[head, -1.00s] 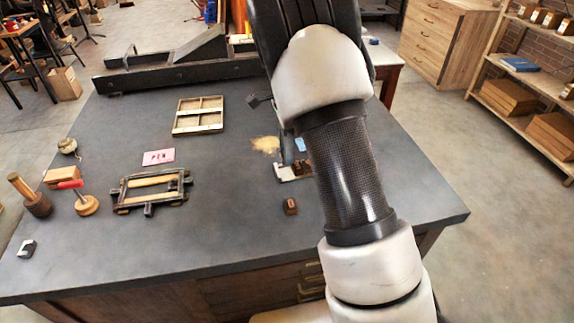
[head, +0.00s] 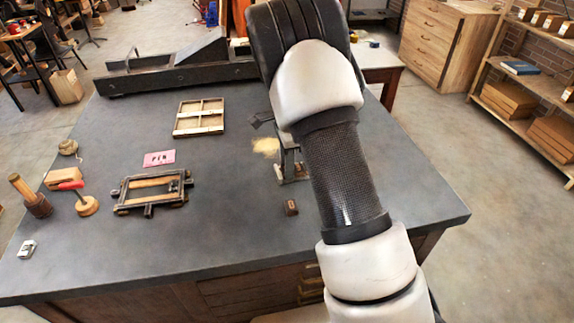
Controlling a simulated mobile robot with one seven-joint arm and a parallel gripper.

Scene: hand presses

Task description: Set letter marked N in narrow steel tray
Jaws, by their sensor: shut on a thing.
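My gripper (head: 289,174) is low over the middle of the table, mostly behind my own arm. It is shut on a small brown block, which looks like a wooden letter; its mark cannot be read. The narrow steel tray is at this same spot, only a sliver of its pale metal edge (head: 279,179) showing beside the fingers. Whether the held block touches the tray cannot be told. Another brown letter block (head: 290,207) stands on the bare table just nearer than the gripper, its mark too small to read.
A pink card marked PEN (head: 159,158), a dark metal frame (head: 151,191) and a wooden divided tray (head: 199,117) lie left. A red-handled tool (head: 82,200) and a wooden mallet (head: 32,196) stand far left. A long black press (head: 180,72) borders the back. The front centre is clear.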

